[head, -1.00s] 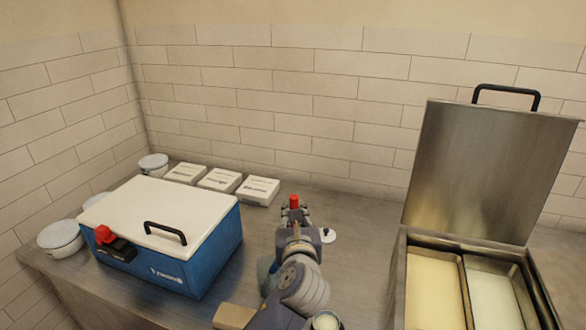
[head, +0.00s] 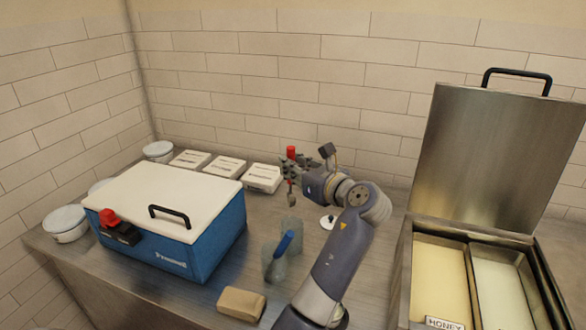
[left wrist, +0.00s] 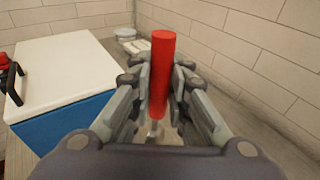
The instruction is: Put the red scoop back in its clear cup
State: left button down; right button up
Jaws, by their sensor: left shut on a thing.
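My left gripper (head: 293,166) is shut on the red scoop's handle (head: 291,152). The handle stands upright between the fingers, and the grey scoop end (head: 292,199) hangs below them, in the air. In the left wrist view the red handle (left wrist: 161,75) stands between the two fingers (left wrist: 160,105). An empty-looking clear cup (head: 291,226) stands on the counter below the scoop, slightly nearer to me. A second clear cup (head: 273,268) nearer to me holds a blue-handled scoop (head: 283,245), which leans. My right gripper is out of view.
A blue cooler with a white lid (head: 178,195) stands left of the cups. White boxes (head: 262,178) line the back wall. A tan block (head: 241,303) lies in front. A small white disc (head: 328,222) lies right of the cups. An open steel bin (head: 409,262) is at right.

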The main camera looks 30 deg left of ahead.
aim_at(293, 184)
pick_arm(q)
jog(key=shift+f+b, duration=2.55)
jog(key=shift+b, duration=0.55)
jog(key=shift+f, duration=0.75)
jog(key=shift+f+b, duration=0.35)
jog(key=shift+f, duration=2.9)
jog(key=c, duration=1.4)
grip_release()
jog(key=shift+c, duration=0.2)
